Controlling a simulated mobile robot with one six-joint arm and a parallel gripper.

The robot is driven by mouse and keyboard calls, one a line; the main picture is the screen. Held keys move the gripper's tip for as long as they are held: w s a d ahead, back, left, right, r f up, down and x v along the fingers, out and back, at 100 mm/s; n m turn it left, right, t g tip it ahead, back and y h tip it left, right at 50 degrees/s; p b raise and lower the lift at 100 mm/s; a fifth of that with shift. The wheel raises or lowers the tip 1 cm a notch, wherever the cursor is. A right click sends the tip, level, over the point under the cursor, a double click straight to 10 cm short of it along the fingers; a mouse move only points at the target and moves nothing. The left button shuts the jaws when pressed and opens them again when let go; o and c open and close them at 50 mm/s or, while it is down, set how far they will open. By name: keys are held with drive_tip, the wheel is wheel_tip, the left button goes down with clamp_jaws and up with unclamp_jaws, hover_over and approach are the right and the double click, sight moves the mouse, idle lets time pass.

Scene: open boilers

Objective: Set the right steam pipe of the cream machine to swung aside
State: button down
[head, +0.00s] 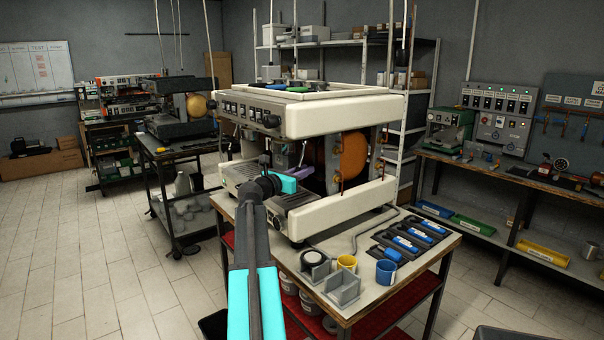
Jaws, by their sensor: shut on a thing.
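The cream machine (340,115) stands on a workbench in the middle of the head view, its front facing left and its side panel off. My arm reaches up from the bottom to the machine's front. My gripper (298,176), with turquoise parts, is at the right part of the front, above the drip tray (292,198). A thin steam pipe (302,153) comes down from under the upper body to the fingertips. The gripper is shut on this right steam pipe; the exact contact is small and partly hidden by the gripper.
The workbench (335,240) holds blue-handled tools (408,242), a yellow cup (347,262), a blue cup (386,271) and grey holders (341,288). A dark machine (180,122) stands on a cart behind left. A side bench (480,170) is at right. The tiled floor at left is clear.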

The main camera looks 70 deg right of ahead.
drive_tip(key=shift+s+r+n+t, duration=0.1)
drive_tip(key=shift+n+t, duration=0.2)
drive_tip(key=shift+t, duration=0.3)
drive_tip(key=n+t+h+p, duration=0.1)
drive_tip(key=n+t+p, duration=0.1)
drive_tip(key=t+p, duration=0.1)
drive_tip(key=shift+r+n+t, duration=0.1)
drive_tip(key=shift+n+t, duration=0.2)
drive_tip(key=shift+t+p, duration=0.3)
drive_tip(key=shift+p, duration=0.15)
drive_tip(key=n+t+p, duration=0.1)
drive_tip(key=t+p, duration=0.1)
drive_tip(key=p, duration=0.2)
drive_tip(key=n+t+p, duration=0.2)
drive_tip(key=t+p, duration=0.1)
drive_tip(key=p, duration=0.1)
drive_tip(key=shift+d+r+n+y, duration=0.1)
drive_tip(key=shift+r+n+y, duration=0.05)
drive_tip(key=shift+n+y, duration=0.15)
drive_tip(key=shift+n+t+p, duration=0.5)
drive_tip(key=shift+t+p, duration=0.5)
drive_tip(key=shift+p, duration=0.25)
drive_tip(key=shift+f+n+t+y+p, duration=0.3)
drive_tip(key=shift+f+t+y+p, duration=0.1)
drive_tip(key=shift+f+y, duration=0.1)
drive_tip(key=c, duration=1.7)
unclamp_jaws()
drive_tip(key=shift+w, duration=0.2)
drive_tip(key=shift+r, duration=0.1)
